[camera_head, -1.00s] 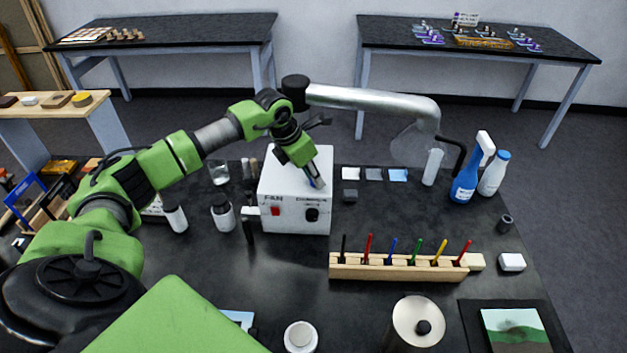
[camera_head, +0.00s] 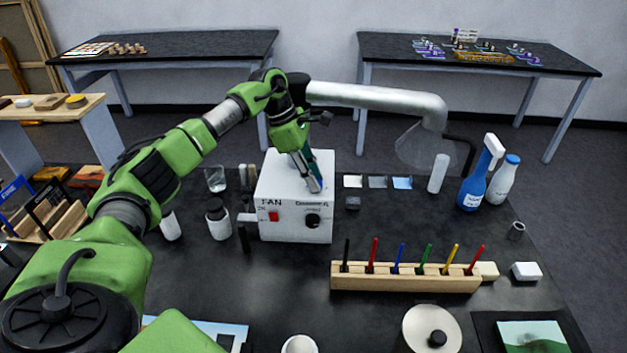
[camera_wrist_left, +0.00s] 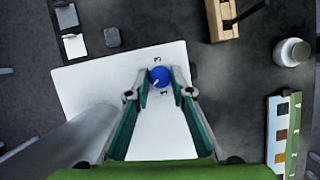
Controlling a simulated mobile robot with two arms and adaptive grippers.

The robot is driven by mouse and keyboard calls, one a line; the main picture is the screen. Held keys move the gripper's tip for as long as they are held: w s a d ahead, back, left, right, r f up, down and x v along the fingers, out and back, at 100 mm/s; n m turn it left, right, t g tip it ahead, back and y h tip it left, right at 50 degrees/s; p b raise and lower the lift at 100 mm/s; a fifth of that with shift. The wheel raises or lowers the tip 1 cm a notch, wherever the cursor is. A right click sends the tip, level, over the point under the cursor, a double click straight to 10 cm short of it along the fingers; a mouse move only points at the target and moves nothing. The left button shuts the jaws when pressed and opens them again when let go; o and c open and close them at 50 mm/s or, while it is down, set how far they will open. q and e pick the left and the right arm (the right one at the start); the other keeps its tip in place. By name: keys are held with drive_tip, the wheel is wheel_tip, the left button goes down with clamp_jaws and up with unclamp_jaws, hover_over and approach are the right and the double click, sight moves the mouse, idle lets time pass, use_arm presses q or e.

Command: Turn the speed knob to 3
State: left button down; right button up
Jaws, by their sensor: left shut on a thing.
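The white control box (camera_head: 290,222) stands on the black bench. Its front carries a red switch (camera_head: 273,217) beside the word FAN and a black knob (camera_head: 313,221). A round blue knob (camera_wrist_left: 159,75) sits on the box's top face, with small printed marks around it that are too small to read. Its white pointer line slants toward lower left in the wrist view. My left gripper (camera_head: 318,188) reaches down to the box top. In the wrist view its fingertips (camera_wrist_left: 159,78) are shut on the blue knob, one on each side. My right gripper is not in view.
A metal duct (camera_head: 375,97) with a clear hood rises behind the box. A wooden rack (camera_head: 405,281) of coloured sticks stands front right. Bare bench lies in front of the box.

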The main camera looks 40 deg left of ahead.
use_arm(q)
drive_tip(key=shift+r+m, duration=0.1)
drive_tip(key=shift+m, duration=0.2)
drive_tip(key=c, duration=1.8)
unclamp_jaws()
drive_tip(key=shift+a, duration=0.1)
drive_tip(key=v, duration=1.2)
drive_tip(key=shift+w, duration=0.1)
